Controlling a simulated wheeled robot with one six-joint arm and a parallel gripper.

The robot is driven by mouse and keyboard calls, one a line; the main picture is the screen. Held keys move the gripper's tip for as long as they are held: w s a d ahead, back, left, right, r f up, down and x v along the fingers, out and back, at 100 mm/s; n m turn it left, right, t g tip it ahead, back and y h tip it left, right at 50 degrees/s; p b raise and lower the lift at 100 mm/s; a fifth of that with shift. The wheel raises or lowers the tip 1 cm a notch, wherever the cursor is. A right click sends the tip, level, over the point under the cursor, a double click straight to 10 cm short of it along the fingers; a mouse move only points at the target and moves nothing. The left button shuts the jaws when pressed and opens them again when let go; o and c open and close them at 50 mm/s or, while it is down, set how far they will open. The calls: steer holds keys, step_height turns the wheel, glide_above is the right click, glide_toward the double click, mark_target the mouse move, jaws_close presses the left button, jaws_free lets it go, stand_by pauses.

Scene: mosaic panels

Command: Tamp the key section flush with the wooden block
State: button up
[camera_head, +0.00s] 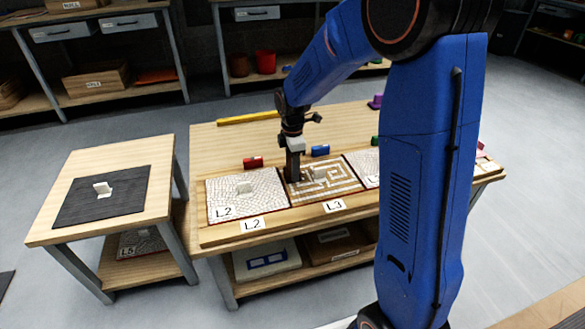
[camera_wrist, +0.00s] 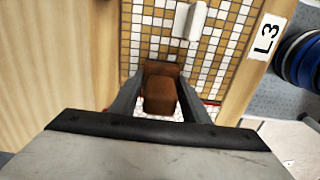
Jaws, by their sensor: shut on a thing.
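My gripper (camera_head: 292,158) is shut on a brown wooden block (camera_wrist: 162,92). In the head view the block is a dark upright piece (camera_head: 292,170) at the left edge of the L3 mosaic panel (camera_head: 345,184). The L3 panel has a tan-and-white tile pattern, which also shows in the wrist view (camera_wrist: 225,50). A white handle-like piece (camera_head: 319,172) stands on that panel to the right of the block, and it shows in the wrist view (camera_wrist: 197,20). I cannot tell whether the block touches the panel or which tiles are the key section.
Red (camera_head: 253,162) and blue (camera_head: 320,151) blocks lie behind. A yellow bar (camera_head: 247,118) lies at the back. A small table at left holds a black mat (camera_head: 130,181).

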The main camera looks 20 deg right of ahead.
steer(key=shift+r, duration=3.5)
